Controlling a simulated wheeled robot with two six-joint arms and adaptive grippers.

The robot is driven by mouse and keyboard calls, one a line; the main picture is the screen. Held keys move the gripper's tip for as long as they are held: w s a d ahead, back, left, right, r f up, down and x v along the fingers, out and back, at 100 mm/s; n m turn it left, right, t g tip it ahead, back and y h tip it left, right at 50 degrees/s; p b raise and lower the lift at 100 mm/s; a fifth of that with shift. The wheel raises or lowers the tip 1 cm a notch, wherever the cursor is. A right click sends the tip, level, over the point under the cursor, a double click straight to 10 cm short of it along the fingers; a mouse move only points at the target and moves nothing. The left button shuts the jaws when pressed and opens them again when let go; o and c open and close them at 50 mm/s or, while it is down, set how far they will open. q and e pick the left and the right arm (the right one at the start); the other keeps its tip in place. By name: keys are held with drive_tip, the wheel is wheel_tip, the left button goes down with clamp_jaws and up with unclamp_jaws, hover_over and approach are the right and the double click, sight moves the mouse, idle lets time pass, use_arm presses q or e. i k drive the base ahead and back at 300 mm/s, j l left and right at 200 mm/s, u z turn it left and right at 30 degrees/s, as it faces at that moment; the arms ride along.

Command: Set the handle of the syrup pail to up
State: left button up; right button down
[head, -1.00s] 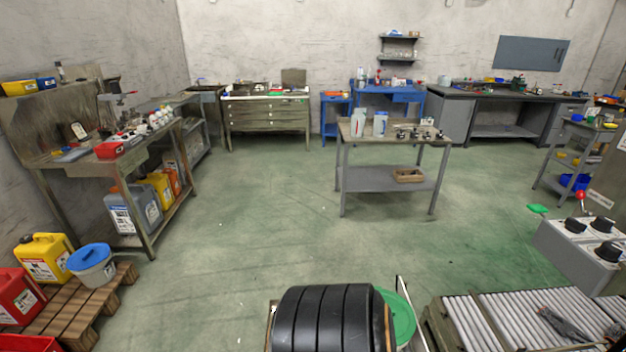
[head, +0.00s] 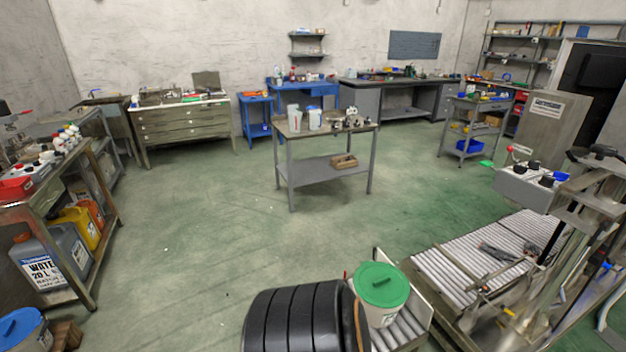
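A white pail with a green lid (head: 381,287) stands upright at the bottom centre right, on the near end of a roller conveyor. Its handle cannot be made out. A second white pail with a blue lid (head: 22,329) is partly cut off at the lower left corner. No label is readable on either pail, so I cannot tell which one holds syrup. Neither of my grippers is in view.
A black ribbed cylinder (head: 297,322) stands close left of the green-lidded pail. A roller conveyor (head: 470,262) and a metal machine (head: 545,285) are at right. A grey worktable (head: 322,172) stands mid-room. The green floor between is clear.

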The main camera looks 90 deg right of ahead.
sight(378, 318)
drive_tip(key=i+z, duration=0.1)
drive_tip(key=z, duration=0.35)
drive_tip(key=i+l+z, duration=0.1)
drive_tip(key=z, duration=0.35)
drive_tip(key=i+z, duration=0.15)
drive_tip(key=z, duration=0.3)
drive_tip(key=i+j+z, duration=0.15)
drive_tip(key=z, duration=0.3)
drive_tip(key=i+z, duration=0.1)
drive_tip(key=z, duration=0.35)
drive_tip(key=j+z, duration=0.2)
drive_tip(key=z, duration=0.25)
drive_tip(key=i+j+z, duration=0.15)
drive_tip(key=z, duration=0.3)
drive_tip(key=i+j+z, duration=0.25)
drive_tip(key=z, duration=0.25)
drive_tip(key=i+j+z, duration=0.25)
drive_tip(key=j+z, duration=0.2)
drive_tip(key=l, duration=0.1)
